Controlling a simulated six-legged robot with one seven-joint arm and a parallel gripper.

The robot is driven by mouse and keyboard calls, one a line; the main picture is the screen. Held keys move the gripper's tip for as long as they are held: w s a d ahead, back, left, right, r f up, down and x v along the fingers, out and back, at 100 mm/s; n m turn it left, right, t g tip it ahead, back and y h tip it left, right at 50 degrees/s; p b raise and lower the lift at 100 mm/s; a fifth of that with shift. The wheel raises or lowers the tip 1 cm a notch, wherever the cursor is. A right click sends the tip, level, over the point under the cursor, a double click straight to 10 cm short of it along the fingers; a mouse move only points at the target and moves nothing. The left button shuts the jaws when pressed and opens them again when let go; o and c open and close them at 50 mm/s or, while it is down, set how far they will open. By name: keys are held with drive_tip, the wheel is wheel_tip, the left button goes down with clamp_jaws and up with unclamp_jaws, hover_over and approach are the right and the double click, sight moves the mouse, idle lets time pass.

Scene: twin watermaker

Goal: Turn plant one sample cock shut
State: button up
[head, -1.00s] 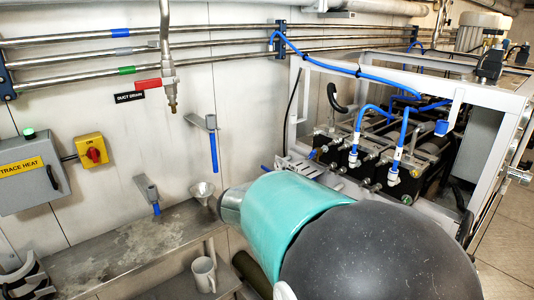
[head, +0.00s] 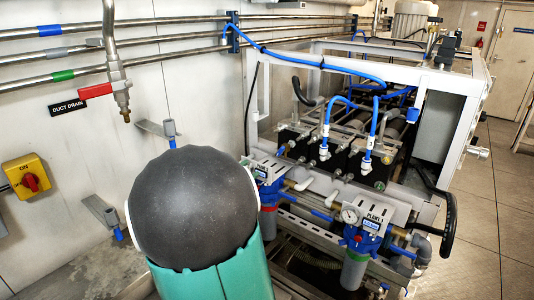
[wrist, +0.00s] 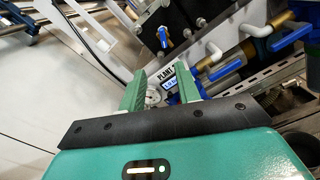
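The plate marked PLANT 1 (head: 375,217) stands at the lower right in the head view, with a gauge (head: 349,214) and a blue-topped filter housing (head: 357,262). In the wrist view a PLANT plate (wrist: 174,79) shows beyond my gripper (wrist: 160,88), between its two green fingers. The fingers are apart, with nothing seen held. Right of them are white fittings with blue levers, one nearer (wrist: 225,70) and one farther right (wrist: 291,36). A small blue lever (wrist: 163,38) is above. I cannot tell which lever is the sample cock. In the head view my arm hides my gripper.
A second plate and blue housing (head: 266,180) stand left of PLANT 1. A white frame (head: 400,78) with blue hoses (head: 330,66) surrounds the machinery. A duct drain pipe (head: 118,80) and yellow switch (head: 27,176) are on the left wall. Floor (head: 500,200) is clear at right.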

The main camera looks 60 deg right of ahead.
sight(279, 152)
drive_tip(key=s+d, duration=0.1)
drive_tip(key=d, duration=0.3)
drive_tip(key=s+d, duration=0.1)
drive_tip(key=d, duration=0.3)
drive_tip(key=s+d, duration=0.1)
drive_tip(key=d, duration=0.3)
drive_tip(key=shift+d, duration=0.85)
clamp_jaws()
